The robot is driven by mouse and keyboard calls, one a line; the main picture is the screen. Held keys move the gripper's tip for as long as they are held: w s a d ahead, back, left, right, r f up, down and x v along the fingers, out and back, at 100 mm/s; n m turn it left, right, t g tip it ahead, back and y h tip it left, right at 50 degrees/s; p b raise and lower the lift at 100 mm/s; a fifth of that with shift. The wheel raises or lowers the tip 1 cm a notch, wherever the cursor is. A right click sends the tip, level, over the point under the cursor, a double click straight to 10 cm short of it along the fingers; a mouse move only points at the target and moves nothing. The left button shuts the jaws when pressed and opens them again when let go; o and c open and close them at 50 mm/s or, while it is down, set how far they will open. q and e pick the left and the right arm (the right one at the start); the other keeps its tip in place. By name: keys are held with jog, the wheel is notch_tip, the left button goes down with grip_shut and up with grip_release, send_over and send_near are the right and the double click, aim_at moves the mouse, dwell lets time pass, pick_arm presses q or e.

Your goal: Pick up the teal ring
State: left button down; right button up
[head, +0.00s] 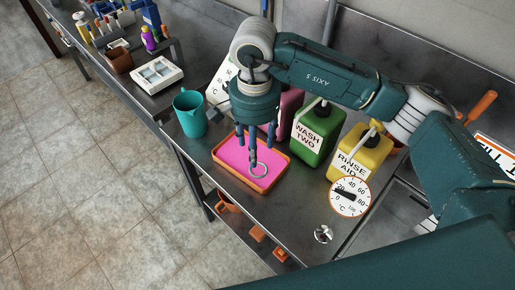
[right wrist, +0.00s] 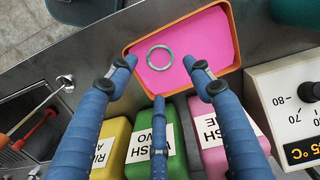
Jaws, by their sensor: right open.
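The teal ring (head: 258,171) lies on the pink surface inside an orange-rimmed tray (head: 223,171), close to its front rim. In the right wrist view the ring (right wrist: 152,66) lies flat and looks whole, and the orange rim (right wrist: 178,21) frames the pink. My right gripper (head: 255,144) hangs over the tray with its blue fingers pointing down. In the right wrist view its three fingers (right wrist: 160,82) are spread apart and empty, with the ring beyond their tips. One fingertip overlaps the ring's upper edge in the head view; I cannot tell if they touch. My left gripper is not in view.
A teal jug (head: 190,113) stands left of the tray. A green bottle (head: 318,136) and a yellow bottle (head: 362,153) stand to the right, with a pink bottle (head: 290,104) behind. A round dial (head: 350,197) is at the right. The bench's front edge runs close to the tray.

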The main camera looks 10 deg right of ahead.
jog(key=p, duration=0.2)
send_over(259, 169)
jog(key=f, duration=0.3)
jog(key=a+f, duration=0.1)
jog(key=shift+s+f, duration=0.15)
jog(key=shift+s, duration=0.15)
jog(key=shift+f, duration=0.35)
jog(key=f, duration=0.1)
jog(key=f+p, duration=0.1)
jog(key=d+f+p, duration=0.1)
jog(key=f, duration=0.1)
jog(key=shift+w, duration=0.25)
jog(key=shift+f+p, duration=0.3)
jog(key=shift+f, duration=0.3)
jog(key=shift+w, duration=0.1)
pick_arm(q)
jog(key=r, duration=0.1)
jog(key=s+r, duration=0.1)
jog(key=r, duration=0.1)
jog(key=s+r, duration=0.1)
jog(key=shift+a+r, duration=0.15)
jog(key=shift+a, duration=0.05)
pick_arm(e)
jog(key=c, duration=0.7)
